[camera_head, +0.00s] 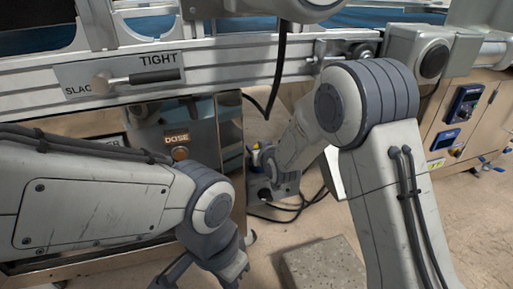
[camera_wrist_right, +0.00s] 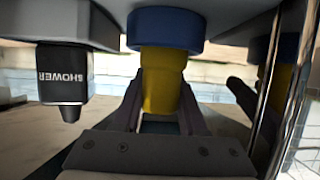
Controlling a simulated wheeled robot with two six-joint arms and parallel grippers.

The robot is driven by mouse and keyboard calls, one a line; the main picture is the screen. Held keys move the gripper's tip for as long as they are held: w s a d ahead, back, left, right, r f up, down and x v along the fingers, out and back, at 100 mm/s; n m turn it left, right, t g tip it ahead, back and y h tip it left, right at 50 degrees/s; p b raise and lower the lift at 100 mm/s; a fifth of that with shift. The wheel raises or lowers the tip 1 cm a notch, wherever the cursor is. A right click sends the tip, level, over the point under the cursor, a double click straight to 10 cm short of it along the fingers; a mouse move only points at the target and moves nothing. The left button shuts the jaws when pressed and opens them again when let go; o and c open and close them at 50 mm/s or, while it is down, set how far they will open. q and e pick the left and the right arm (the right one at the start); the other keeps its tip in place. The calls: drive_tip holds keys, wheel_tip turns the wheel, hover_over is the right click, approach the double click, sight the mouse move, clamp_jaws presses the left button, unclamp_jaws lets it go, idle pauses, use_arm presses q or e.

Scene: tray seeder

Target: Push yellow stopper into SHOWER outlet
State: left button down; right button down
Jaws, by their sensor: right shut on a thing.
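In the right wrist view, a yellow stopper (camera_wrist_right: 163,78) stands upright between the fingers of my right gripper (camera_wrist_right: 160,112), which is shut on it. Its top meets a blue collar (camera_wrist_right: 165,30) under a grey body; I cannot tell how far it sits inside. A black nozzle-like part marked SHOWER (camera_wrist_right: 62,76) hangs to the left, apart from the gripper. In the head view, a small bit of yellow (camera_head: 254,158) shows by my right gripper (camera_head: 262,165), mostly hidden by my wrist. My left gripper (camera_head: 213,266) is low at the bottom, its fingers unclear.
In the right wrist view, a second blue-and-yellow fitting (camera_wrist_right: 275,85) stands at the right, beside a shiny pipe (camera_wrist_right: 292,80). In the head view, a DOSE panel (camera_head: 177,140) and a SLACK/TIGHT lever plate (camera_head: 120,80) lie left. A grey block (camera_head: 325,268) is on the floor.

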drive_tip(key=shift+f, duration=0.3)
idle(0.5)
drive_tip(key=shift+c, duration=1.9)
unclamp_jaws()
drive_tip(key=shift+s, duration=0.1)
